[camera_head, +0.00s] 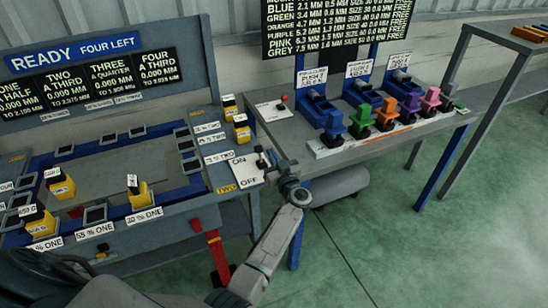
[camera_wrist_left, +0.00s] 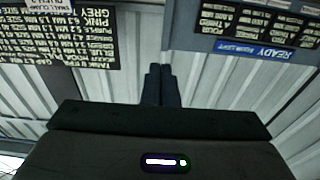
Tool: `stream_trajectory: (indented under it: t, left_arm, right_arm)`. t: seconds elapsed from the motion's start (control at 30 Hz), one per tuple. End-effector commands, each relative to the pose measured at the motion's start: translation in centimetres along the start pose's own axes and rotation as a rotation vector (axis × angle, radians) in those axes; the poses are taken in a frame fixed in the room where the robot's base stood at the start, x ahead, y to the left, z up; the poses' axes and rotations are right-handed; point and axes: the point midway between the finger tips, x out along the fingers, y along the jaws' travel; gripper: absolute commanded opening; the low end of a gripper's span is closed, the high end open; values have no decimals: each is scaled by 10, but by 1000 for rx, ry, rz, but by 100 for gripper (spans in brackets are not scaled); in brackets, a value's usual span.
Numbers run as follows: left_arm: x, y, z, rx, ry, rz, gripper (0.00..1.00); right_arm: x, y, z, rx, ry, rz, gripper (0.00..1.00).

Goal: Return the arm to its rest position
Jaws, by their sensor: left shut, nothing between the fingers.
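My left gripper (camera_head: 264,160) is at the right end of the left workbench, in front of the ON/OFF plate (camera_head: 245,167) in the head view. I cannot tell whether it touches the plate. Its grey arm reaches up from the bottom of the picture. In the left wrist view the two dark fingers (camera_wrist_left: 162,85) are together, with nothing between them. That view is upside down and shows the ribbed wall and signs beyond the fingers. My right gripper is not in view.
The left workbench (camera_head: 170,215) carries yellow-and-black blocks (camera_head: 140,193) and a display reading READY FOUR LEFT (camera_head: 75,50). The right bench (camera_head: 345,155) holds a row of coloured clamps (camera_head: 387,115) and a red-knobbed lever (camera_head: 283,103). Green floor (camera_head: 420,230) is open at lower right.

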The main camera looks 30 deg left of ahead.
Motion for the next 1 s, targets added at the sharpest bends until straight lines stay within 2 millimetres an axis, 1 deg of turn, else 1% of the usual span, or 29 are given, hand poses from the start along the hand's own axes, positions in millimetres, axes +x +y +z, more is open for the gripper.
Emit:
stream_trajectory:
  t: [0.1,0.17,0.37,0.67,0.77,0.83,0.87,0.97,1.0]
  left_arm:
    - [-8,0,-5,-1,-1,0,0]
    - [-10,0,-7,-1,0,0,0]
    - [-11,0,-9,1,0,0,0]
    - [-11,0,-8,0,0,0,0]
    - [-13,-1,-2,5,1,9,0]
    - [-18,-1,15,19,4,43,0]
    - [-22,-2,28,29,4,66,0]
    - [-42,-5,82,66,-4,182,0]
    - [-53,-8,109,85,-18,240,0]
  right_arm:
    - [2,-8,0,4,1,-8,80]
    - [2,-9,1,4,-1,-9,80]
    - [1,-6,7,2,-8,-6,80]
    - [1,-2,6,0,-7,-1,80]
    - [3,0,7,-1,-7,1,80]
    - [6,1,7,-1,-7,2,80]
    - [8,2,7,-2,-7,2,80]
    - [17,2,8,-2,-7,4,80]
    - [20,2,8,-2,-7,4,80]
